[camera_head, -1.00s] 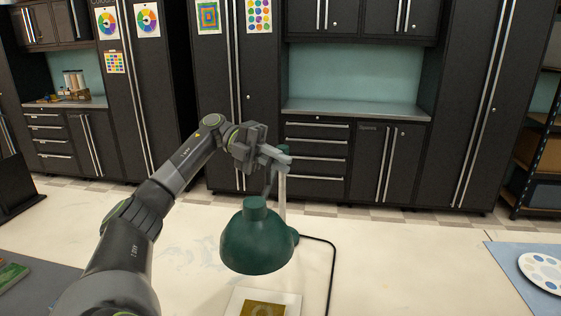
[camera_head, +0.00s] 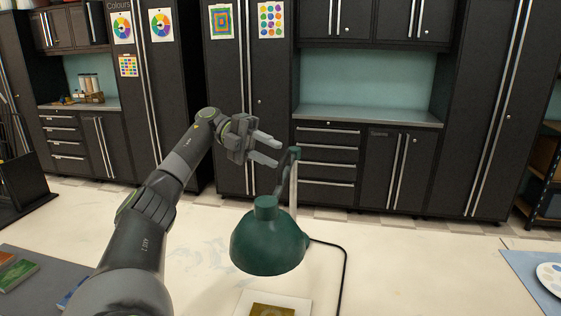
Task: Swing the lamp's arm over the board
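The green desk lamp stands on the pale table, its shade (camera_head: 268,243) facing down. Its post and joint (camera_head: 294,165) rise behind the shade. A white board (camera_head: 262,302) with a brown square on it lies at the bottom edge, partly cut off; the shade hangs above and just behind it in the picture. My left gripper (camera_head: 268,150) is up to the left of the lamp's joint, its two fingers apart with nothing between them. It appears clear of the lamp. My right gripper is not in view.
A black cable (camera_head: 344,270) runs from the lamp across the table. A grey mat (camera_head: 40,270) with coloured cards is at left. A blue mat (camera_head: 520,268) with a paint palette (camera_head: 551,277) is at right. The table between is mostly clear. Dark cabinets stand behind.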

